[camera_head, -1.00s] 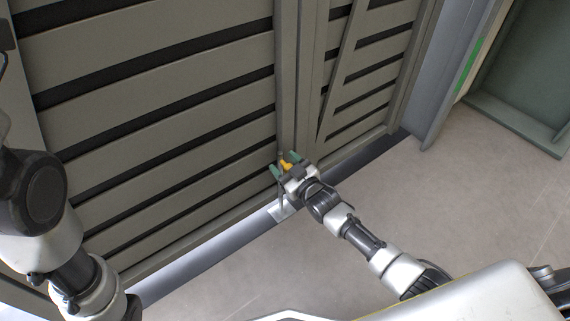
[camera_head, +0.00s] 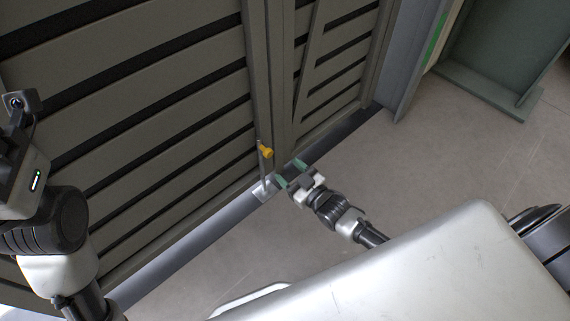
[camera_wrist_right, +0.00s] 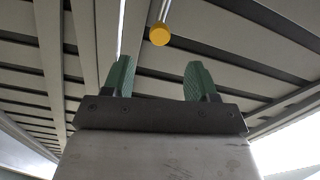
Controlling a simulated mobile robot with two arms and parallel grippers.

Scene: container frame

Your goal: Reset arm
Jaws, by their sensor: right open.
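My right gripper (camera_head: 290,173) is open and empty, with green fingertips, low in front of the slatted grey door. It is apart from a yellow knob (camera_head: 266,152), which sits just up and left of it on a vertical rod at the door's edge. In the right wrist view the open fingers (camera_wrist_right: 155,78) show with nothing between them, and the yellow knob (camera_wrist_right: 160,35) is beyond them. My left arm comes in at the left edge; its gripper's fingertips do not show.
The slatted door (camera_head: 130,110) fills the left, with a braced panel (camera_head: 335,60) beside it. A metal sill (camera_head: 205,215) runs along the bottom. A green-grey frame (camera_head: 490,85) stands at the upper right. The floor (camera_head: 440,155) between is clear.

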